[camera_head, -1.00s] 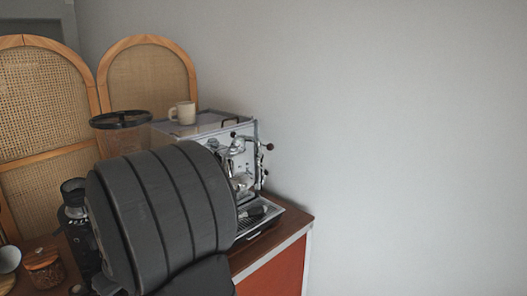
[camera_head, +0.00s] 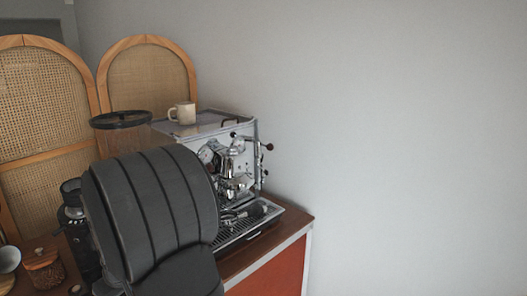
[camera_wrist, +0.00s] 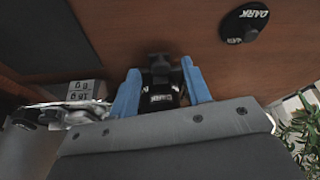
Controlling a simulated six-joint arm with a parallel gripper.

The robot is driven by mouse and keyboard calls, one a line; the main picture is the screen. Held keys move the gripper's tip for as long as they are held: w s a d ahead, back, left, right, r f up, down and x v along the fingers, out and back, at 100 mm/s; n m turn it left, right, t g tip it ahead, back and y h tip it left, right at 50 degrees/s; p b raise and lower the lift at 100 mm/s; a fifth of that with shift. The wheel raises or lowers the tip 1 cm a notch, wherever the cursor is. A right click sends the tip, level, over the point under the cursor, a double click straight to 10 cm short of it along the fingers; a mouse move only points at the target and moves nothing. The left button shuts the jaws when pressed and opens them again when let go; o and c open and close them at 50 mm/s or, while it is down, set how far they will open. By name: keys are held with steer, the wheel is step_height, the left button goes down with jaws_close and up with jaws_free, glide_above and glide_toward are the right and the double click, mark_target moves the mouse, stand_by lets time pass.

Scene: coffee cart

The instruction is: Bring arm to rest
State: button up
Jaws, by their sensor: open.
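My gripper (camera_wrist: 163,88) shows in the wrist view with its two blue fingers apart. A black object (camera_wrist: 160,100) with pale lettering shows between the fingers; I cannot tell whether they touch it. In the head view my large dark arm link covers the front left of the cart, and the gripper is hidden. The arm is close in front of the espresso machine (camera_head: 240,160).
A cream mug (camera_head: 183,113) stands on the machine. A grinder hopper (camera_head: 121,120) and a jar of beans (camera_head: 44,270) are at the left.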

steer(key=v, duration=1.6)
steer(key=x, duration=1.7)
steer(key=shift+w+a, duration=0.35)
steer(key=shift+a, duration=0.05)
steer(key=shift+w+a, duration=0.25)
steer(key=shift+d, duration=0.1)
